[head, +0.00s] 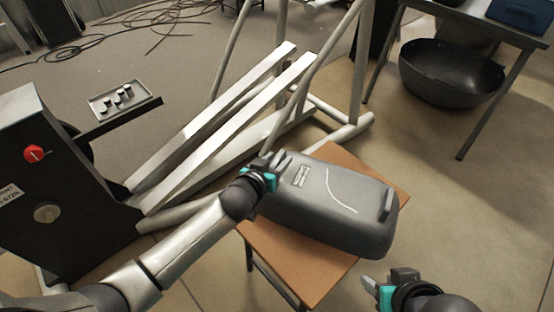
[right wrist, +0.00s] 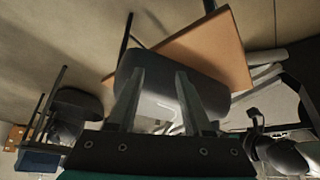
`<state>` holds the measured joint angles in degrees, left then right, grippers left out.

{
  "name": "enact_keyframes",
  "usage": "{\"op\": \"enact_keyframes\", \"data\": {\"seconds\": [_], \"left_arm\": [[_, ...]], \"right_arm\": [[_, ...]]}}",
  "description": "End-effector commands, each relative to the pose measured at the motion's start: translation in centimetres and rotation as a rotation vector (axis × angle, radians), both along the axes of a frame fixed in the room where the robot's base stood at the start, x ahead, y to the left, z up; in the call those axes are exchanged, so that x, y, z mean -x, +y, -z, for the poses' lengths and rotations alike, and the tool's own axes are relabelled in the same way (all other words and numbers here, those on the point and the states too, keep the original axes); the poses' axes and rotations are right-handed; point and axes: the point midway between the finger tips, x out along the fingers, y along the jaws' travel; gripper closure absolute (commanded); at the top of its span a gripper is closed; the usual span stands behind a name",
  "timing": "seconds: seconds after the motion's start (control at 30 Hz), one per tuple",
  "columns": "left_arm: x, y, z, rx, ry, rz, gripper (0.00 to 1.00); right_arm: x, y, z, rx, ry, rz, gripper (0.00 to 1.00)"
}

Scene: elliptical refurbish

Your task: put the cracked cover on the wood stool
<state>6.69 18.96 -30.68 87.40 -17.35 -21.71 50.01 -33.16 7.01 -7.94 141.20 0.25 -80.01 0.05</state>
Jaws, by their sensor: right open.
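The cracked cover (head: 330,200) is a dark grey rounded shell with a pale crack line and a small label. It lies on the square top of the wood stool (head: 295,262), covering much of it. My left gripper (head: 277,160) is at the cover's far left edge; whether its fingers are closed on the edge cannot be made out. My right gripper (head: 375,288) is open and empty, in front of the stool's near right side, apart from the cover. In the right wrist view, the cover (right wrist: 165,75) shows beyond the open fingers (right wrist: 160,75), with the stool top (right wrist: 215,45) behind it.
The elliptical machine's pale rails (head: 220,130) stand behind the stool. Its dark housing with a red knob (head: 36,153) is at the left, near a small tray (head: 120,98). A black basin (head: 450,72) lies under a table at the back right. The right floor is clear.

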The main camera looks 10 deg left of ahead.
Motion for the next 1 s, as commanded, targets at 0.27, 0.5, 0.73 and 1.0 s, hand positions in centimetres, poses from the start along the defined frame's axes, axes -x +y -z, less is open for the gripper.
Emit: {"op": "enact_keyframes", "data": {"seconds": [0.27, 0.5, 0.73, 1.0], "left_arm": [[0.1, 0.0, 0.0, 0.000, 0.000, 0.000, 0.47], [1.8, 0.4, -0.9, 0.001, 0.002, 0.000, 0.47], [4.6, 1.1, -2.2, 0.002, 0.002, 0.000, 0.47], [7.7, 1.9, -3.5, 0.000, 0.002, -0.001, 0.47]], "right_arm": [[0.0, 0.0, 0.0, 0.001, 0.001, 0.000, 0.50], [0.2, -0.4, 1.3, 0.016, 0.057, 0.008, 0.50], [0.5, -0.6, 4.1, 0.028, 0.117, 0.012, 0.50], [1.1, -0.7, 7.3, 0.034, 0.164, 0.009, 0.50]]}}
